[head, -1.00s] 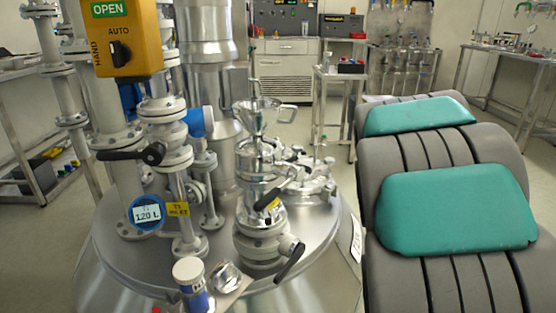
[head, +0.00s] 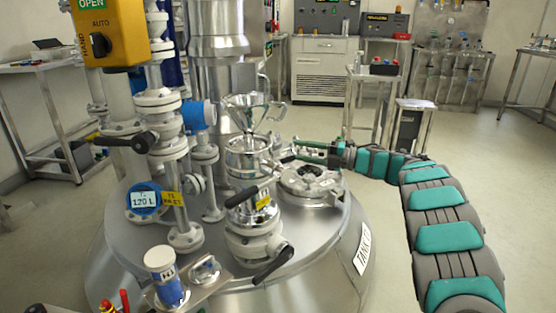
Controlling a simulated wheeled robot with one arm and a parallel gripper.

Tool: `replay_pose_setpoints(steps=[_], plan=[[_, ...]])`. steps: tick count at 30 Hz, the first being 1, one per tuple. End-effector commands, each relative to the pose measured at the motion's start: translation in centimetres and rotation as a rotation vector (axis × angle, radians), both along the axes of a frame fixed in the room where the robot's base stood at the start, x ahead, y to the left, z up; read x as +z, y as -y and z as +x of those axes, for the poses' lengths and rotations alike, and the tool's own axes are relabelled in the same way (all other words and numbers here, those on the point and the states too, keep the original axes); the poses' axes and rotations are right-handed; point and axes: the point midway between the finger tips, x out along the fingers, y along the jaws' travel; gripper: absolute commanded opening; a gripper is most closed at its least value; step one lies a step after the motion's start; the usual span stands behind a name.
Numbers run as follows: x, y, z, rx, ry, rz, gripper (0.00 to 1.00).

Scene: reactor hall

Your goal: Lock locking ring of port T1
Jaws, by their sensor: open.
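The port (head: 248,160) stands on the tank lid as a polished metal stack with a clear funnel (head: 250,112) on top. A ring-shaped metal collar (head: 249,146) sits below the funnel; I cannot tell whether it is locked. Under it are a black lever (head: 243,196), a yellow tag (head: 263,203) too small to read, and a lower valve with another black handle (head: 273,264). My gripper (head: 292,150) is open, just right of the collar, reaching in from the right. Its fingertips are small and partly hidden, and I cannot tell whether they touch the collar.
A round flanged hatch (head: 312,183) lies on the lid below my gripper. Pipes and valves (head: 165,140) crowd the left, with a yellow switch box (head: 108,32) above.

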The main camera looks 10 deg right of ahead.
Motion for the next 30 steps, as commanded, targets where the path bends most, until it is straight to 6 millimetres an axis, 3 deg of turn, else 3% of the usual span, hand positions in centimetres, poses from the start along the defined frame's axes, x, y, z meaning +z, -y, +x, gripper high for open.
replay_pose_setpoints(steps=[3, 8, 21, 30], plan=[[-1.3, -0.3, -2.1, 0.097, 0.015, 0.005, 0.48], [-1.8, -0.9, -3.3, 0.153, 0.024, 0.006, 0.48], [-1.4, -6.7, -1.4, 0.154, 0.024, 0.006, 0.48], [-1.5, -8.1, -0.9, 0.149, 0.024, 0.007, 0.48]])
